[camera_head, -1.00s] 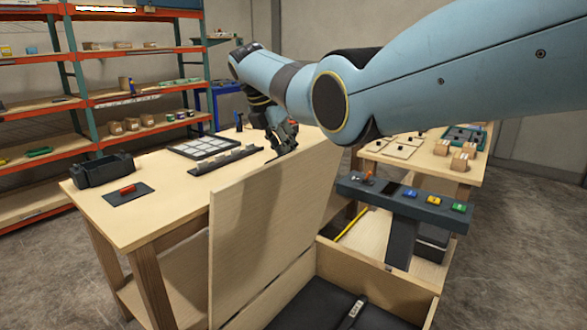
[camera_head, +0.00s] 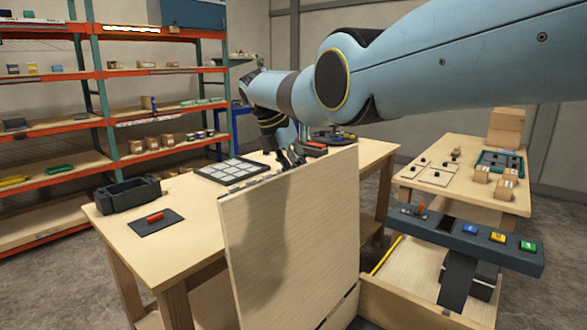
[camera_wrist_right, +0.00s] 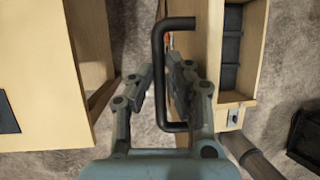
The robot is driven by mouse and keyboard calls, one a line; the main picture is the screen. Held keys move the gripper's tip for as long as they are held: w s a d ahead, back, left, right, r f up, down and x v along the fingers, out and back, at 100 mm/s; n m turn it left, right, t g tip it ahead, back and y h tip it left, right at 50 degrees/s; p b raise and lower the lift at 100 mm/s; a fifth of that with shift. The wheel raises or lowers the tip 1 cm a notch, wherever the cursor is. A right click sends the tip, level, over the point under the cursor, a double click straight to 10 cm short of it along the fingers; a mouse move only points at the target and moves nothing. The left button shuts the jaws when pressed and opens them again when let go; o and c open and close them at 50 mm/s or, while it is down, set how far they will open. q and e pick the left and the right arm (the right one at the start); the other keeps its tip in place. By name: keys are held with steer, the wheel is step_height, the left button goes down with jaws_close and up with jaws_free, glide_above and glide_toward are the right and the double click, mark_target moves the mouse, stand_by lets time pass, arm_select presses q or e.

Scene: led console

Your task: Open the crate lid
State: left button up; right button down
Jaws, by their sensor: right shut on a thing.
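The crate lid (camera_head: 300,235) is a pale wooden panel standing steeply raised, its broad face toward the head camera. The wooden crate (camera_head: 405,308) is below and to its right, only partly in view. My right gripper (camera_head: 291,158) is at the lid's top edge, on the far side. In the right wrist view, my right gripper (camera_wrist_right: 161,90) is shut on the lid's black handle (camera_wrist_right: 158,62), a bracket running between its fingers. The fingertips' exact contact is partly hidden. My left gripper is in neither current view.
A workbench (camera_head: 205,236) stands behind and left of the lid, with a black bin (camera_head: 128,194) and a grid tray (camera_head: 230,171) on it. A console with coloured buttons (camera_head: 465,240) stands over the crate's right side. Shelves (camera_head: 150,100) are farther back.

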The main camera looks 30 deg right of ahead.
steer(key=shift+w+a+f, duration=0.15)
steer(key=shift+w+f, duration=0.1)
steer(key=shift+f, duration=0.1)
steer(key=c, duration=1.3)
jaws_free()
steer(key=shift+c, duration=0.2)
steer(key=shift+r, duration=0.1)
steer(key=shift+r, duration=0.1)
steer(key=v, duration=1.1)
steer(key=shift+w+r, duration=0.15)
steer(key=shift+r, duration=0.25)
steer(key=shift+a, duration=0.1)
